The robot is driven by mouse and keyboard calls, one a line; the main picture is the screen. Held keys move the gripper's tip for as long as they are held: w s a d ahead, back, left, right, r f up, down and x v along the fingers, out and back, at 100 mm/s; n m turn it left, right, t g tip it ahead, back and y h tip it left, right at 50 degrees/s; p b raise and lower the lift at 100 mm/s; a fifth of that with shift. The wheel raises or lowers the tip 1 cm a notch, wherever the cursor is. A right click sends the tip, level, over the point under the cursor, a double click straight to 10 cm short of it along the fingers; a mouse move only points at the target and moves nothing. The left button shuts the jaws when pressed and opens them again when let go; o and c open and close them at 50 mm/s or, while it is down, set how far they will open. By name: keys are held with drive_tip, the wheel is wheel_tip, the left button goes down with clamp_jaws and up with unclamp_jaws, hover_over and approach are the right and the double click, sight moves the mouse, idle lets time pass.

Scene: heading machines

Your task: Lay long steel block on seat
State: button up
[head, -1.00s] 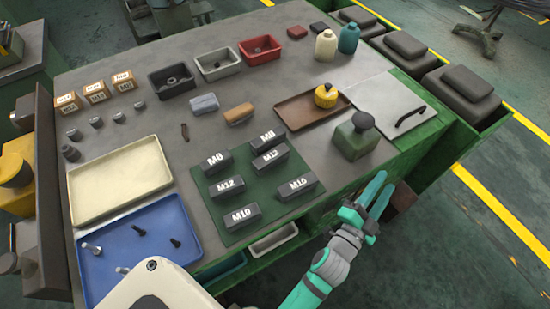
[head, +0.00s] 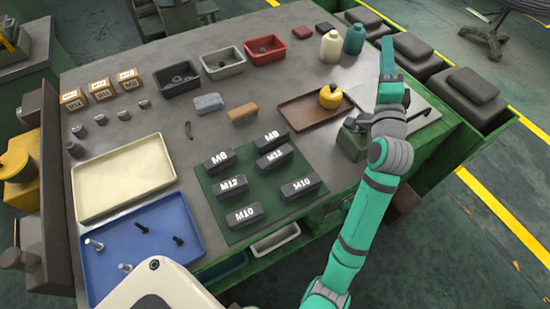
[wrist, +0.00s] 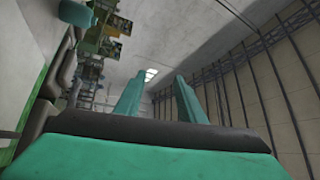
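My gripper (head: 387,55) is raised above the right side of the bench, its fingers pointing up in the head view. In the wrist view the two teal fingers (wrist: 158,88) stand apart with nothing between them. Several dark blocks marked with M sizes lie on a green mat (head: 237,190), among them an M10 block (head: 244,216) and an M16 block (head: 301,188). Dark stepped blocks sit along the green right edge, including a near one (head: 464,92) and a middle one (head: 414,55). I cannot tell which piece is the long steel block or which is the seat.
My arm hides part of a green block (head: 352,143) and the light plate behind it. A brown tray (head: 292,122) holds a yellow knobbed piece (head: 330,97). Bins, a cream tray (head: 92,210) and a blue tray (head: 115,275) with bolts fill the left. Two bottles stand at the back.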

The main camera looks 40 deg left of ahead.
drive_tip(key=s+a+r+n+g+y, duration=0.15)
drive_tip(key=s+a+g, duration=0.25)
drive_tip(key=a, duration=0.4)
drive_tip(key=s+a+n+g+y, duration=0.1)
drive_tip(key=s+a+n+g, duration=0.2)
drive_tip(key=s+a+g, duration=0.3)
drive_tip(key=s+a+r+n+g+y, duration=0.1)
drive_tip(key=s+a+n+g, duration=0.15)
drive_tip(key=a, duration=0.65)
drive_tip(key=m+g+h, duration=0.2)
drive_tip(key=g+h, duration=0.4)
drive_tip(key=h, duration=0.9)
approach(274, 156)
drive_tip(key=shift+t, duration=0.25)
drive_tip(key=f, duration=0.5)
drive_tip(key=shift+w+d, duration=0.2)
drive_tip(key=shift+d, duration=0.05)
drive_tip(key=shift+s+a+f, duration=0.1)
drive_tip(key=shift+s+f, duration=0.05)
drive_tip(key=shift+f, duration=1.15)
drive_tip(key=shift+s+a+f, duration=0.1)
drive_tip(key=shift+s+f, duration=0.05)
drive_tip(key=shift+f, duration=1.15)
drive_tip(key=shift+d, duration=0.1)
